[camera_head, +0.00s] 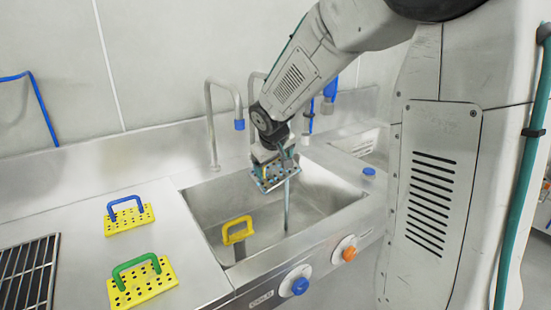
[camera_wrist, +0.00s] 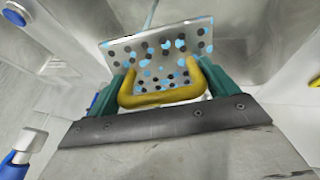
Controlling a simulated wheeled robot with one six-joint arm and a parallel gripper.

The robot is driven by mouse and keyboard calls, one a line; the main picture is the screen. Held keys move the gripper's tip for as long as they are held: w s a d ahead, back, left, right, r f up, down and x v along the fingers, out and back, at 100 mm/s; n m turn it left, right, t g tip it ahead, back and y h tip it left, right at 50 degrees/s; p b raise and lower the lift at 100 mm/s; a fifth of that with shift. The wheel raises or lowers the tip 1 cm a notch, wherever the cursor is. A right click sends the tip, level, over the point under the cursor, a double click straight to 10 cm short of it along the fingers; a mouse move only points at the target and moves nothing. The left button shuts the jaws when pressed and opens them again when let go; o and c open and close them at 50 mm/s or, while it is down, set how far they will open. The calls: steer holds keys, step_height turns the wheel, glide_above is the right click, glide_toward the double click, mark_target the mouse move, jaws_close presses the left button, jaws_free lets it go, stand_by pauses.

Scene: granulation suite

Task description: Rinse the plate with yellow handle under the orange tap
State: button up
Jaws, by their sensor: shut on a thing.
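My gripper (camera_wrist: 162,92) is shut on the yellow handle (camera_wrist: 165,97) of a pale grey perforated plate (camera_wrist: 118,50). The plate has dark holes and light blue spots. In the head view, my gripper (camera_head: 272,155) holds this plate (camera_head: 280,180), tilted, above the sink (camera_head: 325,193). A thin bluish water stream (camera_head: 286,208) shows below the plate down into the sink; it also shows beyond the plate in the wrist view (camera_wrist: 151,14). A second tap pipe (camera_head: 252,88) stands behind my arm; its outlet is hidden, so its colour cannot be told. The orange knob (camera_head: 348,252) is on the sink front.
A tap with a blue tip (camera_head: 239,124) stands at left. Yellow plates with a blue handle (camera_head: 130,218) and a green handle (camera_head: 142,284) lie on the left counter, near a rack (camera_head: 28,275). A blue knob (camera_head: 300,285) sits in front.

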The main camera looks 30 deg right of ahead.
steer(key=s+a+r, duration=0.2)
steer(key=s+r, duration=0.2)
steer(key=shift+a, duration=0.4)
stand_by(0.5)
